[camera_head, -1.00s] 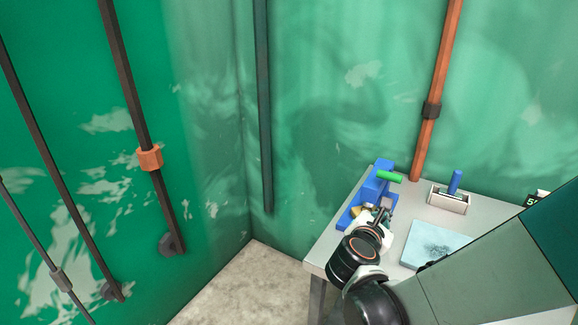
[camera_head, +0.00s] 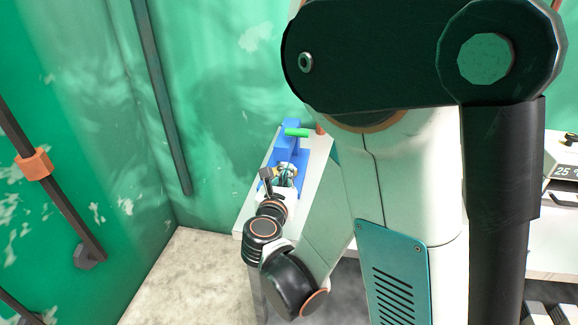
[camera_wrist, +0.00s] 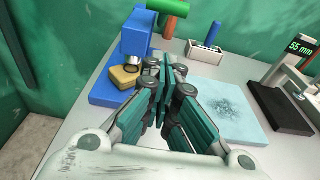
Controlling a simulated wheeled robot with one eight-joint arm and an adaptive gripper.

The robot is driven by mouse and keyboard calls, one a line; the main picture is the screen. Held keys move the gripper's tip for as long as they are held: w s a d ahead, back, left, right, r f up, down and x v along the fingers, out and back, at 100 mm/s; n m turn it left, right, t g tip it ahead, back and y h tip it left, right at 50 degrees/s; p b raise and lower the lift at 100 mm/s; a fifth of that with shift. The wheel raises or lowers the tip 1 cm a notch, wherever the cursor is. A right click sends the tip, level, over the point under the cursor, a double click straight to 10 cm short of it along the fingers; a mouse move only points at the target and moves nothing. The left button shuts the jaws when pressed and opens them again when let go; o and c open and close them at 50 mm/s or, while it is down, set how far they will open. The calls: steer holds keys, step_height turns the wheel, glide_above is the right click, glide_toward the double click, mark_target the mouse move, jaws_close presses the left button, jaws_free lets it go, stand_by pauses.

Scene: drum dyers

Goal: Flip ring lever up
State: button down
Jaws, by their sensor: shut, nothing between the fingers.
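A blue press-like device (camera_head: 288,150) with a green handle (camera_head: 297,132) stands on the table's left end. The device also shows in the wrist view (camera_wrist: 135,45), with a dark ring under its head above a tan block (camera_wrist: 125,78). A small white box (camera_wrist: 204,52) with a short upright lever (camera_wrist: 213,33) stands behind and to the right. I cannot tell for certain which part is the ring lever. My gripper (camera_wrist: 164,72) is shut and empty, fingers together just right of the blue device, close to the tan block. It also shows in the head view (camera_head: 287,176), partly overlapping the device.
A light blue pad (camera_wrist: 222,108) lies on the grey table (camera_wrist: 75,140) right of my gripper. Green walls close in behind and left. My own arm covers much of the head view.

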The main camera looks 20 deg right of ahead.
steer(key=w+d+r, duration=0.1)
steer(key=w+d, duration=0.5)
steer(key=w, duration=0.3)
steer(key=shift+w+d, duration=0.25)
steer(key=shift+w, duration=0.05)
steer(key=shift+r, duration=0.15)
